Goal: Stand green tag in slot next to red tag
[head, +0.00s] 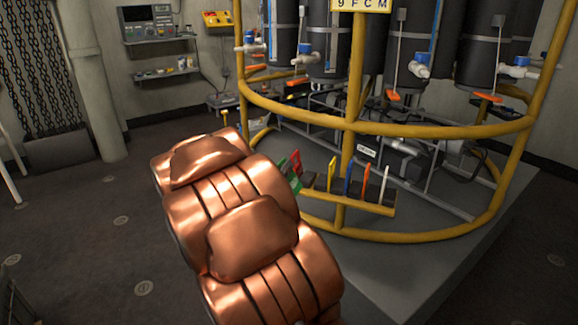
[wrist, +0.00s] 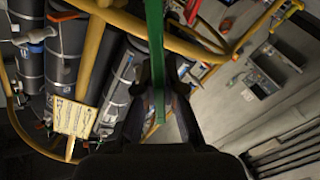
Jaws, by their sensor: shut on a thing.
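The green tag (wrist: 155,45) is a long, narrow strip in the wrist view, held between the two dark fingers of my gripper (wrist: 158,78). In the head view a green piece (head: 295,183) shows just beyond my copper-coloured arm, close below the red tag (head: 295,160). My gripper is hidden behind the arm there. The red tag is tilted and partly covered. A dark slotted rack (head: 376,197) holds upright yellow (head: 331,174), blue (head: 347,179), orange (head: 367,179) and white (head: 384,181) tags. I cannot tell whether the green tag touches a slot.
A yellow tubular frame (head: 420,131) surrounds dark cylinders (head: 336,45) with valves, and its rails run close around the rack. A grey plinth (head: 400,262) lies below. Wall shelves (head: 164,73) stand at the back left. The dark floor at left is mostly open.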

